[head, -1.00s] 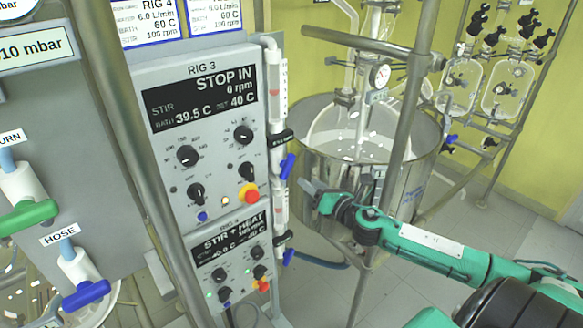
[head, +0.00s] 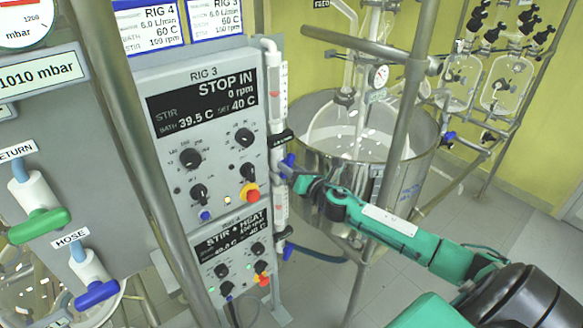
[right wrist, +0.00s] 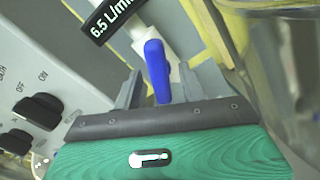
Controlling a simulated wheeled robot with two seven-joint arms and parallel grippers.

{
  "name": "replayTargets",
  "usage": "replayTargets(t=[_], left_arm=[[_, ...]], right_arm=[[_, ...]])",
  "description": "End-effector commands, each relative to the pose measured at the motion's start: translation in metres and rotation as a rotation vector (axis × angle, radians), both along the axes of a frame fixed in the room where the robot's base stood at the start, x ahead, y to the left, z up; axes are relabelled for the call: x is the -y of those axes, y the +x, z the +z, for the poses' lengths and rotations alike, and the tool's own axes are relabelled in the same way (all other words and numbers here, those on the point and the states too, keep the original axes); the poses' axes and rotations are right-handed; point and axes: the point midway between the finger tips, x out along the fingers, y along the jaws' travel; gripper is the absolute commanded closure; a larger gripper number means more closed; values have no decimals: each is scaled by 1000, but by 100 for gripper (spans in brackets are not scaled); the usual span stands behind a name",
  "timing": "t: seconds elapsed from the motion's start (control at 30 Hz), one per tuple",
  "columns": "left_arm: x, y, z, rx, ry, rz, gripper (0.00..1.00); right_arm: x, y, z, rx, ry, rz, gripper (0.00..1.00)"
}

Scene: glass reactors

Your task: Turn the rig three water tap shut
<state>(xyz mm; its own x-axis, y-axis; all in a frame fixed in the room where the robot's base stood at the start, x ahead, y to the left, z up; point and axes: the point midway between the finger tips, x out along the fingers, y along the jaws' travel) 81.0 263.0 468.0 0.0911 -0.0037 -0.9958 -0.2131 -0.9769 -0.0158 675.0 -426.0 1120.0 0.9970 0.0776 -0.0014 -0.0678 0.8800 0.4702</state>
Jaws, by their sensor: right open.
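The rig three water tap has a blue handle (head: 289,160) on the white vertical pipe beside the rig 3 panel (head: 160,160). My right gripper (head: 299,181) is open at this tap, coming from the right. In the right wrist view the blue handle (right wrist: 157,68) stands between the two grey fingers of my right gripper (right wrist: 168,85), with gaps that make it look ungripped. Whether a finger touches it I cannot tell. My left gripper is not in view.
A second blue tap handle (head: 287,252) sits lower on the pipe, beside the rig 4 panel (head: 205,245). A metal post (head: 385,190) and a steel bath (head: 330,175) stand to the right and behind. Return (head: 40,225) and hose (head: 97,293) valves are at left.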

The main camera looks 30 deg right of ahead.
Motion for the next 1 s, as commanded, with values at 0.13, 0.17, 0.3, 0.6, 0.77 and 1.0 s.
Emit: replayTargets(t=[0.13,0.17,0.3,0.6,0.77,1.0], left_arm=[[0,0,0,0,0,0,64],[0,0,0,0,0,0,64],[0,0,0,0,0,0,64],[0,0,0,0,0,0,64],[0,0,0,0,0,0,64],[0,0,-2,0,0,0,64]], right_arm=[[0,0,0,0,0,0,58],[0,0,0,0,-1,0,58],[0,0,0,0,-1,0,74],[0,0,0,0,5,0,96],[0,0,0,-3,42,0,96],[0,0,0,-13,185,-1,96]])
